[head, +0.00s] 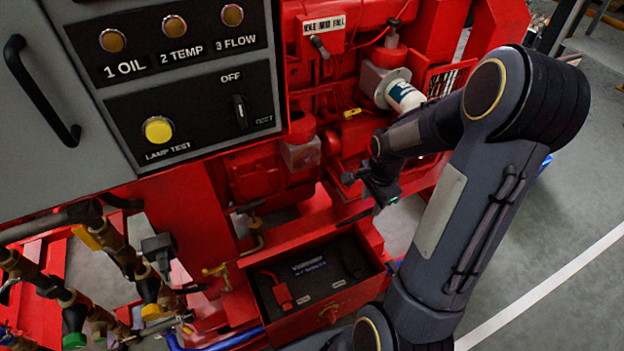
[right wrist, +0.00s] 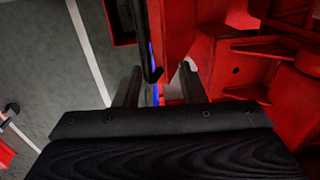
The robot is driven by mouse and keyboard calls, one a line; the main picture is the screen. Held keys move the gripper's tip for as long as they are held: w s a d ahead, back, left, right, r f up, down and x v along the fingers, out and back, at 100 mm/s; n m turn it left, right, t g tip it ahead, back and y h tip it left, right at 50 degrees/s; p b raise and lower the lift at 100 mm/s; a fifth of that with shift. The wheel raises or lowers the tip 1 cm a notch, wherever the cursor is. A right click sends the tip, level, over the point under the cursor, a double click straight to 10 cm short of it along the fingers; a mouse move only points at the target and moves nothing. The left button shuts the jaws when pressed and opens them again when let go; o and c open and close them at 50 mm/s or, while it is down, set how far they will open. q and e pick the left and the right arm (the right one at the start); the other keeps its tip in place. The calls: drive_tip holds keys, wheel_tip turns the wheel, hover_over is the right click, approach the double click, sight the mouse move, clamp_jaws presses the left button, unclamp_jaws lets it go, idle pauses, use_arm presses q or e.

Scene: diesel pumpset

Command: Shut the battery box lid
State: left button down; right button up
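The red battery box (head: 318,318) stands open at the lower middle of the head view. A dark battery (head: 315,270) with a red terminal cover (head: 282,292) shows inside it. A red panel (head: 295,233) along its back edge looks like the raised lid, though its outline merges with the red frame. My right gripper (head: 368,205) is above the box's back right corner, by that panel's right end. In the right wrist view its two fingers (right wrist: 158,86) stand apart, with a dark hooked bar (right wrist: 150,50) between or just beyond them. Contact cannot be told. My left gripper is out of view.
A grey control panel (head: 185,90) overhangs at the upper left. The red engine (head: 345,90) with a white filter (head: 404,96) stands behind the box. Brass valves and pipes (head: 150,285) crowd the lower left. Grey floor (head: 560,240) is clear on the right.

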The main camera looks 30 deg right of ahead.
wheel_tip(320, 180, up, 8)
drive_tip(key=s+p, duration=0.1)
drive_tip(key=p, duration=0.4)
drive_tip(key=shift+s+f+p, duration=0.2)
drive_tip(key=shift+s+p, duration=0.1)
drive_tip(key=shift+s, duration=0.05)
drive_tip(key=shift+a, duration=0.1)
drive_tip(key=shift+r, duration=0.1)
drive_tip(key=s+a+r+n+t+y+p, duration=0.2)
drive_tip(key=s+a+r+n, duration=0.3)
drive_tip(key=a+r+n, duration=0.3)
drive_tip(key=s+a+r+n+t+y+p, duration=0.2)
drive_tip(key=s+a+r+n, duration=0.3)
drive_tip(key=a+r+n, duration=0.4)
drive_tip(key=a+r+p, duration=0.1)
drive_tip(key=a+r, duration=0.1)
drive_tip(key=shift+a+n, duration=0.3)
drive_tip(key=shift+a, duration=0.1)
